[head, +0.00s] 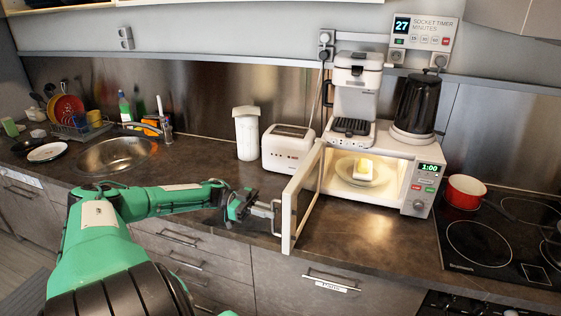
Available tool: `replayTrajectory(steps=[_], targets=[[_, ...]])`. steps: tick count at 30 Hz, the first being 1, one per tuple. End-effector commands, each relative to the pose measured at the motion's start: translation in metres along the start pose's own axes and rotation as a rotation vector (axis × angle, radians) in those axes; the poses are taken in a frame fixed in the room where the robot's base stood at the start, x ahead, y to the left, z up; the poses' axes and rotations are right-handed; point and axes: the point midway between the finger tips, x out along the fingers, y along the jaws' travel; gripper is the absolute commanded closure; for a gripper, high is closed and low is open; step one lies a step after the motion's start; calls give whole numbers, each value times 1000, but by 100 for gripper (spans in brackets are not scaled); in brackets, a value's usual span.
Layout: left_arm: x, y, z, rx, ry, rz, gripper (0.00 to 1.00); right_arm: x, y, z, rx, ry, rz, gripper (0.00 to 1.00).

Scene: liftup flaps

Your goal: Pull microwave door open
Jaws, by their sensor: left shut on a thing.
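The white microwave (407,206) stands on the dark counter with its inside lit. Its door (302,195) stands open, swung out toward the front left. A plate (362,182) with a yellow and white item (363,169) on it is inside. My left gripper (272,211) is at the outer left side of the door, shut on the door handle (277,216). The exact finger contact is small in the picture. My right gripper is not in view.
A white toaster (287,149) and a white canister (246,134) stand behind the door. A coffee machine (356,95) and black kettle (415,101) sit on the microwave. A red pot (465,191) is on the hob at right.

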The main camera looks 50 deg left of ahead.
Motion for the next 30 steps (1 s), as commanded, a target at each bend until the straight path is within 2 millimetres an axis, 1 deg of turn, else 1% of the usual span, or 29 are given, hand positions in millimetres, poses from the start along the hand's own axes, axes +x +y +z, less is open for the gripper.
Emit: replayTrajectory(steps=[1, 3, 9, 21, 22, 23, 24, 25, 30], targets=[[-6, -3, 1, 1, -3, -6, 100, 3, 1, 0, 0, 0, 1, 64], [-12, -5, 0, 2, -2, -8, 100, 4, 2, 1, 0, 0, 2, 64], [-21, -8, -1, 3, 0, -9, 100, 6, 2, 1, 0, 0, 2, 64], [-22, -10, -3, 5, 1, -12, 100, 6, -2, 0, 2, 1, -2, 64], [-22, -10, -4, 6, 2, -12, 86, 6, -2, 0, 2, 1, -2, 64], [-22, -10, -4, 6, 2, -11, 80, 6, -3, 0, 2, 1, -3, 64], [-22, -9, -3, 5, 2, -11, 73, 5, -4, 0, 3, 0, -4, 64], [-22, -9, -3, 5, 2, -10, 68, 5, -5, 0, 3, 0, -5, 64], [-22, -8, -2, 3, 1, -7, 68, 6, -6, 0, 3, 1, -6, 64]])
